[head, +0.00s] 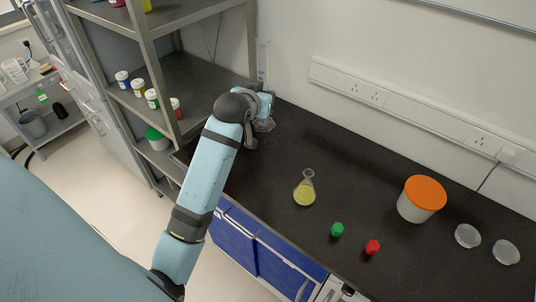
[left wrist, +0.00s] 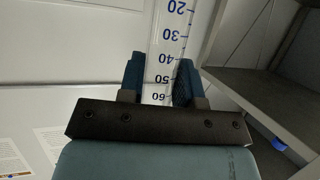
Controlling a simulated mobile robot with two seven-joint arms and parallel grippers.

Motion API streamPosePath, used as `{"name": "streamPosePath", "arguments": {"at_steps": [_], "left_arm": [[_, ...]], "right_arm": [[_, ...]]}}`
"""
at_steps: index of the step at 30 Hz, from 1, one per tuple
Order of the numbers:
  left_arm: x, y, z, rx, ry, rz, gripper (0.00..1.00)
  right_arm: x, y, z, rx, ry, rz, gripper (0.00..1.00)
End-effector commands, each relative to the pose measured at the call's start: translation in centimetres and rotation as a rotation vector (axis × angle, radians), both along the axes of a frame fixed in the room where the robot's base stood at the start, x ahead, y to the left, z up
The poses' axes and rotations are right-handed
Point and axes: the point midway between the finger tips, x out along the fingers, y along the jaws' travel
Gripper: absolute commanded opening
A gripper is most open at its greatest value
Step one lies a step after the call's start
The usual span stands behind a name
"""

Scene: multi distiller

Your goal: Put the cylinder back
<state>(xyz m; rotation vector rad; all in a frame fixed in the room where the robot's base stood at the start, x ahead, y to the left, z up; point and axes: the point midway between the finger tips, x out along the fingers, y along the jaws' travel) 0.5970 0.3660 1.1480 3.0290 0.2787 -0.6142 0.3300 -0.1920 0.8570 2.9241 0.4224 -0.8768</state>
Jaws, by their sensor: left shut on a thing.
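The clear graduated cylinder (head: 263,62) stands upright at the back left of the black bench, close to the wall and the shelf. In the left wrist view the cylinder (left wrist: 170,38) shows blue scale marks and runs between the two blue fingers. My left gripper (head: 262,112) is shut on the cylinder; in the left wrist view the gripper (left wrist: 160,80) has one finger on each side of it. The arm and gripper hide the cylinder's lower part, so I cannot tell whether its foot touches the bench. My right gripper is not in view.
A metal shelf (head: 160,75) with small jars stands left of the cylinder. On the bench are a flask of yellow liquid (head: 305,190), a green cap (head: 337,230), a red cap (head: 373,247), an orange-lidded tub (head: 421,200) and two clear discs (head: 467,236). Bench space between gripper and flask is clear.

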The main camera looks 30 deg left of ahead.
Motion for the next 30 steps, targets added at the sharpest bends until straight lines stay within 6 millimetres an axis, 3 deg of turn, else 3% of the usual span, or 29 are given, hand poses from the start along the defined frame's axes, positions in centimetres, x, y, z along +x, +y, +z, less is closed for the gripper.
{"name": "streamPosePath", "arguments": {"at_steps": [13, 30], "left_arm": [[-0.1, 0.0, -11.7, 0.000, 0.005, 0.000, 0.00], [-0.1, -0.1, -18.5, 0.002, 0.001, -0.001, 0.00]], "right_arm": [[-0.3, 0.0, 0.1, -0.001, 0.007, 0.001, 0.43], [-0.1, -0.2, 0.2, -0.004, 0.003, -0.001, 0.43]]}}
